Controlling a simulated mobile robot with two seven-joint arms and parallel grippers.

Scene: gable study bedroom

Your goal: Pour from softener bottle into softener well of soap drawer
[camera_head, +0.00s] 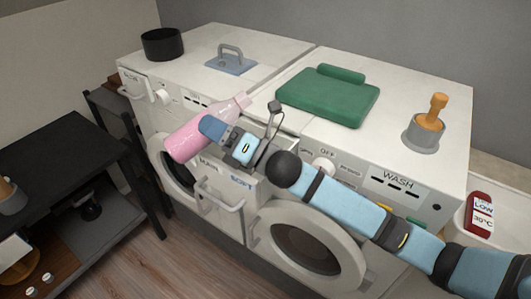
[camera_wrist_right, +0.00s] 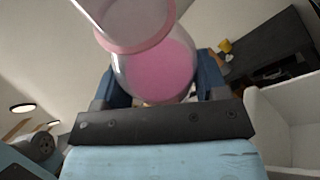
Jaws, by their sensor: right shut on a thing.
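The softener bottle (camera_head: 192,139) is pink and see-through, and lies strongly tilted in the head view, its narrow neck toward the upper right. My right gripper (camera_head: 212,128) is shut around its body and holds it above the pulled-out soap drawer (camera_head: 258,166). The bottle also fills the upper middle of the right wrist view (camera_wrist_right: 155,68), between the dark blue fingers, with pink liquid inside. The drawer front carries labels, one reading SOFT. My gripper and wrist hide much of the drawer's inside, and I cannot make out the softener well. My left gripper is not in view.
A dark table (camera_head: 50,150) stands left.

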